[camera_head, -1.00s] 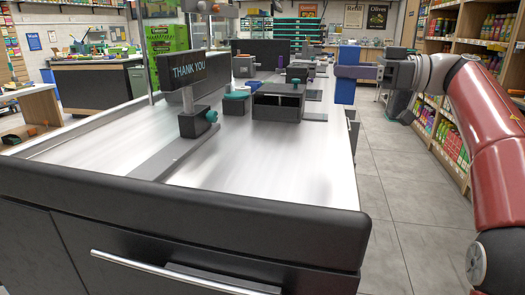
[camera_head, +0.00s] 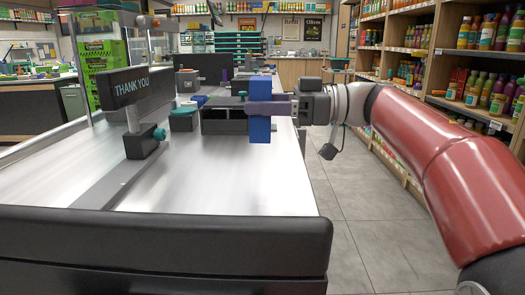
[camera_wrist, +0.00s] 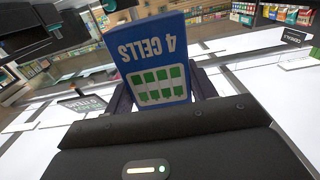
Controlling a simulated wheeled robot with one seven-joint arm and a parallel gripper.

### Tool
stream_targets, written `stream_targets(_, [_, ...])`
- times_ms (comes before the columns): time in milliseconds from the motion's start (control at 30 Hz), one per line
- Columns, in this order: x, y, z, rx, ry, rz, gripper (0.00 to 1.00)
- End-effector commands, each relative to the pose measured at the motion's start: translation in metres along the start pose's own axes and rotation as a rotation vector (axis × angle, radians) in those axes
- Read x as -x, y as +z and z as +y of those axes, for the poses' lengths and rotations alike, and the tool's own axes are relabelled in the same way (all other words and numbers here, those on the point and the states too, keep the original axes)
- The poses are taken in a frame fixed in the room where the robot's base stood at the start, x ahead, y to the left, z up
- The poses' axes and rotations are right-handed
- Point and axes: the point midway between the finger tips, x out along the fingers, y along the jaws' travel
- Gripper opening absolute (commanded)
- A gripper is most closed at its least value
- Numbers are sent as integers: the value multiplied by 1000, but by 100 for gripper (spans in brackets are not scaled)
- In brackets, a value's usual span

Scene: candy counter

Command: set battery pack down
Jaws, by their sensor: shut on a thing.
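The battery pack (camera_head: 260,128) is a tall blue box, upright in the head view. My gripper (camera_head: 268,108) is shut around its middle, with purple fingers across it. The pack appears in front of the right part of the counter; the gap beneath it is hard to judge. In the wrist view, the pack (camera_wrist: 158,60) shows the words "4 CELLS" and green cells in a white panel, with a finger on each side. The counter (camera_head: 215,185) has a bright metal top with a dark front edge.
A black open-fronted box (camera_head: 224,120) and a teal-topped item (camera_head: 184,120) stand behind and left of the pack. A "THANK YOU" sign (camera_head: 130,86) stands on the left. The near counter top is clear. Stocked shelves (camera_head: 465,60) line the right aisle.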

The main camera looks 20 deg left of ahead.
Motion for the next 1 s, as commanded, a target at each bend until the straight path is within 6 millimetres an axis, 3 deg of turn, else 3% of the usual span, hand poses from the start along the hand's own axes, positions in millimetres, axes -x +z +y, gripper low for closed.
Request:
stream_targets(33, [0,15,0,-3,-1,1,32])
stream_targets(100, [0,26,-1,-1,-1,1,32])
stream_targets(367, [0,46,0,1,0,1,32])
stream_targets(567, [0,74,0,0,0,1,32])
stream_targets(1000, [0,81,0,1,0,1,32])
